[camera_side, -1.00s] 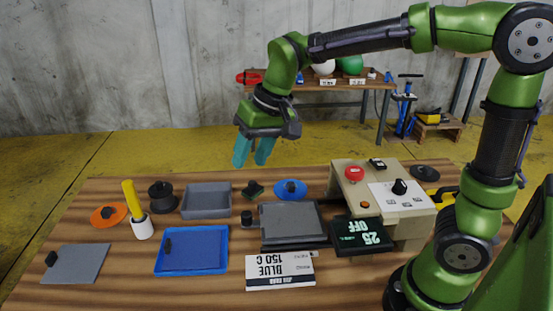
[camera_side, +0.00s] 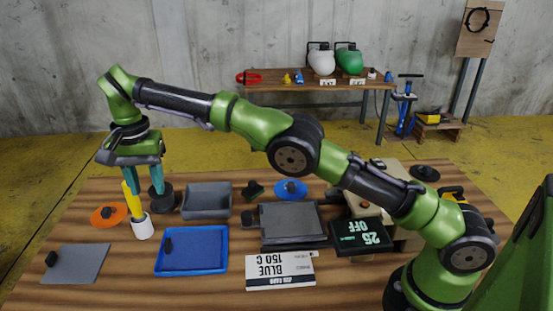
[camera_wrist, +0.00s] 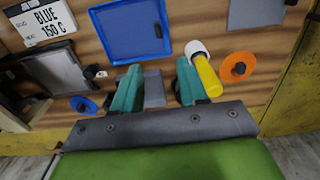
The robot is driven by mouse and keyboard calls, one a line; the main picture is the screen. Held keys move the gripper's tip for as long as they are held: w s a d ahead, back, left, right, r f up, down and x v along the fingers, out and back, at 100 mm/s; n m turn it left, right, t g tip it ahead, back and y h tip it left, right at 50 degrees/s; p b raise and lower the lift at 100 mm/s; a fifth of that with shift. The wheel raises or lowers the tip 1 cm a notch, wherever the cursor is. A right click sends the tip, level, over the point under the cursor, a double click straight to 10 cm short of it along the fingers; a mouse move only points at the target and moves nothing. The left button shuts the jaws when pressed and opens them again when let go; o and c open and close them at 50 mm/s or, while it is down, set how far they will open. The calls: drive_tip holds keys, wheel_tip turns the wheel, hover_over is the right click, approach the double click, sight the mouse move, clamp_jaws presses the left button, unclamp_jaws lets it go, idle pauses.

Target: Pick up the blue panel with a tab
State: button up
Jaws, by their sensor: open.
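The blue panel (camera_side: 195,248) lies flat inside a bright blue rimmed tray (camera_side: 227,262) on the front left of the table. A small dark tab (camera_side: 168,245) stands up near its left edge. In the wrist view the panel (camera_wrist: 128,30) shows at the top, ahead of my fingers, with its tab at the right side. My gripper (camera_side: 145,184) is open and empty, fingers pointing down, above the table behind and left of the panel. In the wrist view my gripper (camera_wrist: 157,74) has a wide gap between its teal fingers.
A yellow-handled tool in a white cup (camera_side: 141,229) stands close to my fingers; contact cannot be told. A black spool (camera_side: 163,200), grey tray (camera_side: 206,214), orange disc (camera_side: 109,218) and grey panel (camera_side: 76,265) surround it. A heater plate (camera_side: 290,222) and BLUE 150 C card (camera_side: 280,270) lie right.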

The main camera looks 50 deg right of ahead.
hover_over(167, 243)
wheel_tip(167, 243, down, 11)
drive_tip(key=shift+w+a+f, duration=0.1)
drive_tip(key=shift+w+f, duration=0.05)
drive_tip(key=shift+f, duration=2.75)
drive_tip(key=shift+c, duration=0.4)
clamp_jaws()
